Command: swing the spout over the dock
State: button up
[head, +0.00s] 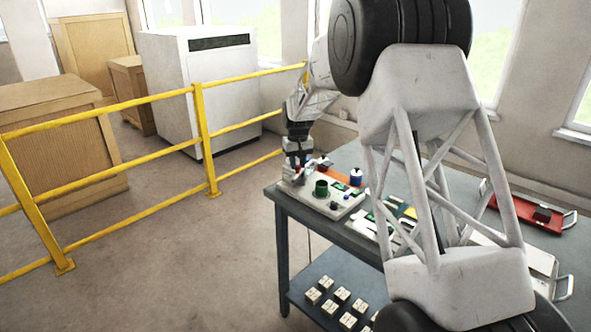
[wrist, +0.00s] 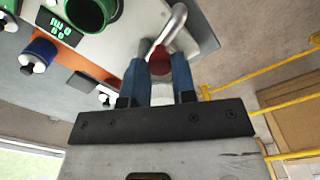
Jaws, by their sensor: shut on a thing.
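The spout, a bent silver tube (wrist: 169,30), rises beside the fingers in the wrist view. My gripper (wrist: 160,72) has its two blue fingers around the tube's lower part, with a dark red round part showing between them. The exact contact is partly hidden. In the head view my gripper (head: 297,162) is over the left end of a pale panel unit (head: 338,207) on the table. A green round cup (wrist: 92,12) stands on the panel, left of the spout in the wrist view; it also shows in the head view (head: 321,188). I cannot tell which part is the dock.
The grey table (head: 300,202) carries more panels and a red tray (head: 530,212). A yellow railing (head: 205,140) stands left of the table, with open floor between.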

aim_at(299, 166)
jog(key=shift+w+d, duration=0.1)
jog(key=shift+d, duration=0.2)
dwell(0.4)
jog(key=o, duration=0.8)
jog(key=shift+a+r, duration=0.1)
jog(key=shift+r, duration=0.1)
jog(key=shift+r, duration=2.85)
